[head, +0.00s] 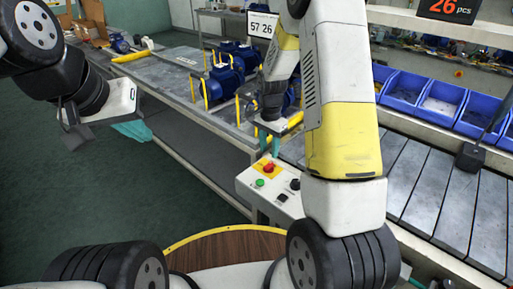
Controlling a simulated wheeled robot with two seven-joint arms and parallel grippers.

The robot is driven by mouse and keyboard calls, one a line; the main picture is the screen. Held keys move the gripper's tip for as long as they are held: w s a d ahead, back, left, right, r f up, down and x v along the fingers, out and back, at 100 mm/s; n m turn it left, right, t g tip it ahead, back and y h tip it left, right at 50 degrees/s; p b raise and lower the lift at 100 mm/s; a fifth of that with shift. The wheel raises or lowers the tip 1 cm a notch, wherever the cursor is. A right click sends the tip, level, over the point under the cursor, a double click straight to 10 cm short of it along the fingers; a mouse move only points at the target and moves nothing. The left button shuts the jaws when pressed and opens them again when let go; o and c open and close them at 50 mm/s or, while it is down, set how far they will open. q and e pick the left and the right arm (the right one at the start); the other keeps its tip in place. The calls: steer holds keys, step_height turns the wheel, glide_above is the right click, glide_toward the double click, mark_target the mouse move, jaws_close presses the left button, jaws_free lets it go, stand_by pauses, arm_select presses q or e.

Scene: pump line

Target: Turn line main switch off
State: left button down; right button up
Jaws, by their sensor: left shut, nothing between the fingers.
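A light grey control box (250,190) stands at the end of the bench. Its top carries a red knob on a yellow plate (269,167), a green button (260,183) and black controls (282,197). I cannot read which one is the line main switch or how it is set. My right gripper (270,145) points down just above the box's far edge, near the red knob; its two teal fingers look apart, with nothing seen between them. My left gripper (133,130) is shut and empty at the left, away from the box; its fingers are partly hidden by its hand.
A grey bench (175,75) with several blue pumps (225,82) and yellow brackets runs behind the box. Blue bins (443,100) line the right side above a slatted conveyor (425,190). A round wooden table top (225,250) lies in front. Green floor at left is clear.

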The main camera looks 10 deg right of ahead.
mark_target(268, 164)
step_height(268, 164, down, 7)
steer(key=shift+r, duration=0.15)
jaws_close()
